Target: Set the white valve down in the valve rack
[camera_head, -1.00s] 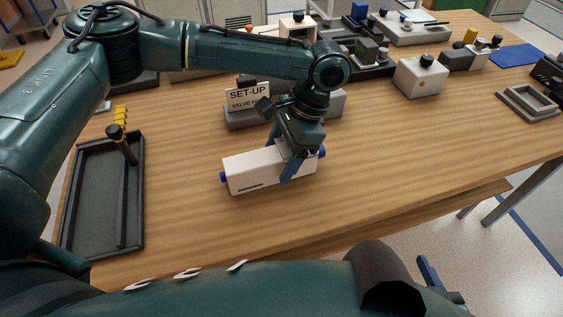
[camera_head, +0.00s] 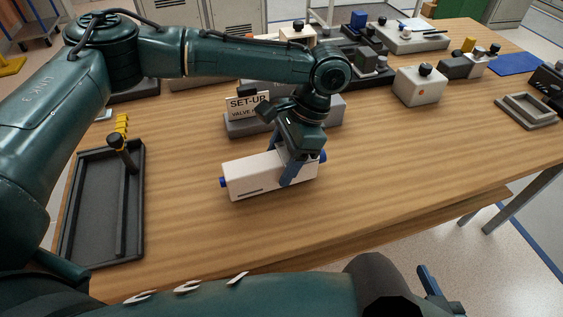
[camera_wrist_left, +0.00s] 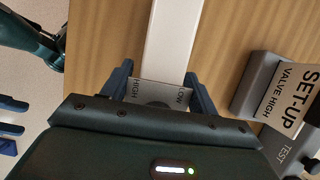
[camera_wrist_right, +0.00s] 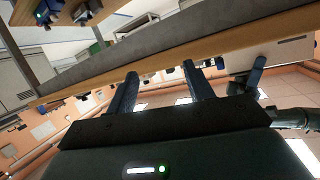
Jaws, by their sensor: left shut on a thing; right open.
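The white valve (camera_head: 250,178), a long white block with blue end caps, is in the middle of the head view. My left gripper (camera_head: 293,172) is shut on it near its right end. The left wrist view shows the valve (camera_wrist_left: 172,35) between the fingers, with a label reading HIGH and LOW. I cannot tell whether the valve touches the table. A grey block (camera_head: 235,127) with a SET-UP, VALVE HIGH sign stands just behind it. I cannot clearly identify the valve rack. My right gripper (camera_wrist_right: 163,78) is open and empty, low at the table's front side.
A dark tray (camera_head: 138,215) with a black-knobbed post lies at the left. A white box with a black knob (camera_head: 418,88), grey frame (camera_head: 528,120) and blue mat (camera_head: 517,64) stand to the right. Several fixtures line the back. Bare wood lies right of the valve.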

